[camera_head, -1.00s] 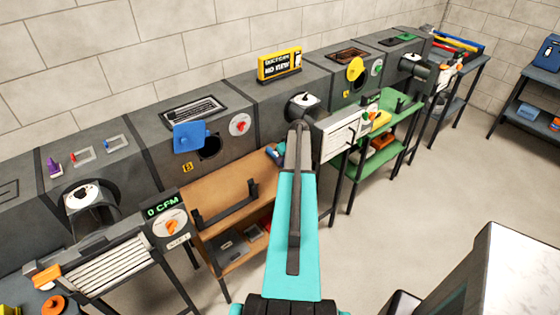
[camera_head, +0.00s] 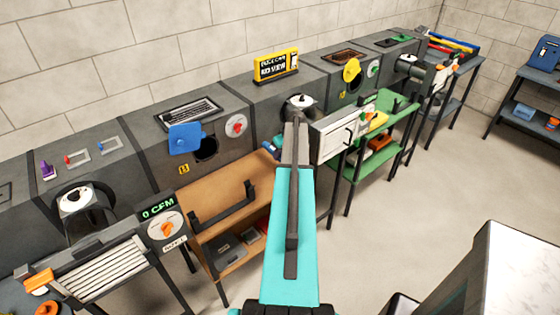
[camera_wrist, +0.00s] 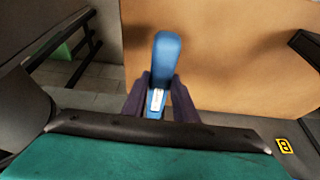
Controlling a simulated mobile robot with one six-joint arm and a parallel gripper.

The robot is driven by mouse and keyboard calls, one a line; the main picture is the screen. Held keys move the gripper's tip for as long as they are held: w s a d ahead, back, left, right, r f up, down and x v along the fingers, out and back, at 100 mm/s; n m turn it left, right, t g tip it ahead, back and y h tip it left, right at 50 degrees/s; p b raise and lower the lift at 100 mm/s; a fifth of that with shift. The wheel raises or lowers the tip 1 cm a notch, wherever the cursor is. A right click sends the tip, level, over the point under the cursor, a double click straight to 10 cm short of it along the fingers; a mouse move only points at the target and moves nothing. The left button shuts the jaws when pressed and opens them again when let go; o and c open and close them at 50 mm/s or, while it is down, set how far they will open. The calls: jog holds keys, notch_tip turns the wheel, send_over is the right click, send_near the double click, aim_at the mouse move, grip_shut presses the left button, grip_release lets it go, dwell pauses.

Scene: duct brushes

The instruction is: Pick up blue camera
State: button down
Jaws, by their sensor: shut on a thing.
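The blue camera (camera_wrist: 167,52) is a slim blue body with a small pale patch, seen in the wrist view. My gripper (camera_wrist: 160,100) is shut on it, with one dark finger on each side. The camera stands out beyond the fingertips, in front of the tan board. In the head view a small blue part of the camera (camera_head: 269,147) shows at the left of my arm's far end. My arm hides the fingers there.
A tan shelf table (camera_head: 215,189) with a dark handle-like bar stands left of my arm. A green shelf table (camera_head: 398,106) stands to the right. Grey duct boxes (camera_head: 285,93) run along the wall behind. Open floor lies at the right.

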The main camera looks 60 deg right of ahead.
jog(key=shift+r+b, duration=0.8)
jog(key=shift+r, duration=2.05)
jog(key=shift+r, duration=0.15)
jog(key=shift+r+p, duration=0.9)
jog(key=shift+r, duration=1.5)
